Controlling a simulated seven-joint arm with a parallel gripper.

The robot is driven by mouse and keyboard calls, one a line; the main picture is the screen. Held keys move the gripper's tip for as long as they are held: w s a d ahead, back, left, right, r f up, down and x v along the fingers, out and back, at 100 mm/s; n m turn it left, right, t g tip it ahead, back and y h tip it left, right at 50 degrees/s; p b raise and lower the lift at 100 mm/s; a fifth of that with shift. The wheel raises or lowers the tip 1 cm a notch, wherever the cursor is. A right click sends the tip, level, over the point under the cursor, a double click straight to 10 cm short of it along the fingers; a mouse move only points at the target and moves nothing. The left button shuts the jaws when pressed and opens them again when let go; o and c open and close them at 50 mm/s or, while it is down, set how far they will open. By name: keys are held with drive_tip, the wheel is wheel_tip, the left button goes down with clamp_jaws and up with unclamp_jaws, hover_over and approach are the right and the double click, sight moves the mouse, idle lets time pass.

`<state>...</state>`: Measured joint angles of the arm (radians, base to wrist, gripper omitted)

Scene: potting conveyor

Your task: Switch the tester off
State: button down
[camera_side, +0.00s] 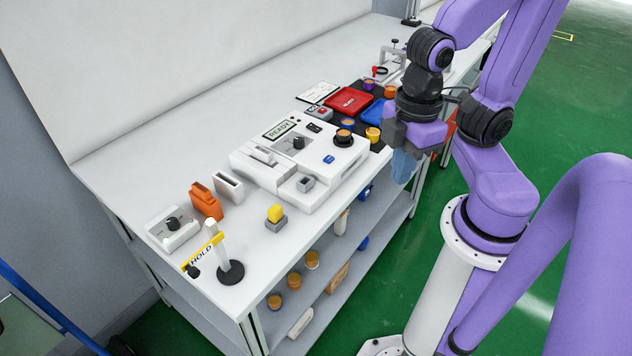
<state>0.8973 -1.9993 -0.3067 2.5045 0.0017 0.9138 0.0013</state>
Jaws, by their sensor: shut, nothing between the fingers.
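A white machine with a display reading "READY" (280,130) stands mid-table, and I take it as the tester. Its top carries a black knob (297,144), a large black dial with an orange top (344,137), a blue button (328,160) and a grey block (305,184). Which control is its power switch I cannot tell. A separate small white box with a black knob (172,224) and a small green spot sits at the left end of the table. My gripper (403,167) is shut and empty, its blue fingers pointing down beyond the table's front edge, right of the machine.
A HOLD sign on a post (215,250) stands at the front left corner. Orange (205,201) and white holders (228,185) and a yellow-topped block (275,217) stand nearby. A red tray (349,101) and several small pots lie on a black mat behind the machine. The table's back strip is clear.

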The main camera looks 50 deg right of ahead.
drive_tip(key=w+r+n, duration=0.1)
drive_tip(key=w, duration=0.8)
drive_tip(key=n+t, duration=0.1)
drive_tip(key=n, duration=0.3)
hover_over(311, 125)
drive_tip(key=s, duration=0.2)
drive_tip(key=shift+r, duration=0.25)
drive_tip(key=shift+f, duration=0.1)
drive_tip(key=f, duration=0.4)
drive_tip(key=w+f, duration=0.1)
drive_tip(key=f, duration=0.7)
drive_tip(key=shift+w+f, duration=0.2)
drive_tip(key=shift+f, duration=0.05)
drive_tip(key=shift+w+f, duration=0.15)
drive_tip(key=shift+f, duration=0.45)
